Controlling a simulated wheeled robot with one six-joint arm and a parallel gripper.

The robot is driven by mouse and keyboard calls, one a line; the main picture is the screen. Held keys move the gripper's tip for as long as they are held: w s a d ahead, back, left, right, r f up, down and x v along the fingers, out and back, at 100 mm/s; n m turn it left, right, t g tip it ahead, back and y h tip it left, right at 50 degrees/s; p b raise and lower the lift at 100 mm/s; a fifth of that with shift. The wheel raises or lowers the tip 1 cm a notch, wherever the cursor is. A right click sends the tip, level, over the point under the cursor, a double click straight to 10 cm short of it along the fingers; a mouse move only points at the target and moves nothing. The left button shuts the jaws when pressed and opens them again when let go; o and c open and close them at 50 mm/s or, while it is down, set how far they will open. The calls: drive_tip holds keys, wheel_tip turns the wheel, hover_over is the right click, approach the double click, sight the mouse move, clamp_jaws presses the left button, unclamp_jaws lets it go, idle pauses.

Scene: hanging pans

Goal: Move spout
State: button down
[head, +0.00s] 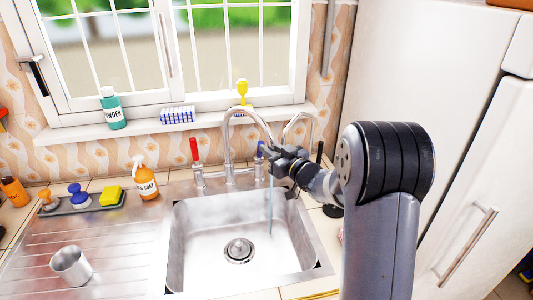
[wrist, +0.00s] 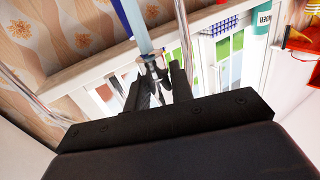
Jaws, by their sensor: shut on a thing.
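The chrome spout (head: 227,138) arches up from the tap behind the sink, its free end toward the right of the basin. My gripper (head: 275,158) is shut on the end of the spout, reaching in from the right. In the wrist view, my gripper's dark fingers (wrist: 163,88) stand either side of a metal piece at the spout's end. A thin bluish stream of water (head: 270,205) falls from there into the right part of the sink (head: 210,235). The fingers partly hide the spout's tip.
A red-handled tap (head: 195,158) stands left of the spout, and a blue-handled one (head: 260,158) is close behind my gripper. A white fridge (head: 450,110) is at right.

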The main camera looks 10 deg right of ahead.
drive_tip(key=shift+w+d, duration=0.15)
drive_tip(key=shift+d, duration=0.05)
drive_tip(key=c, duration=1.3)
unclamp_jaws()
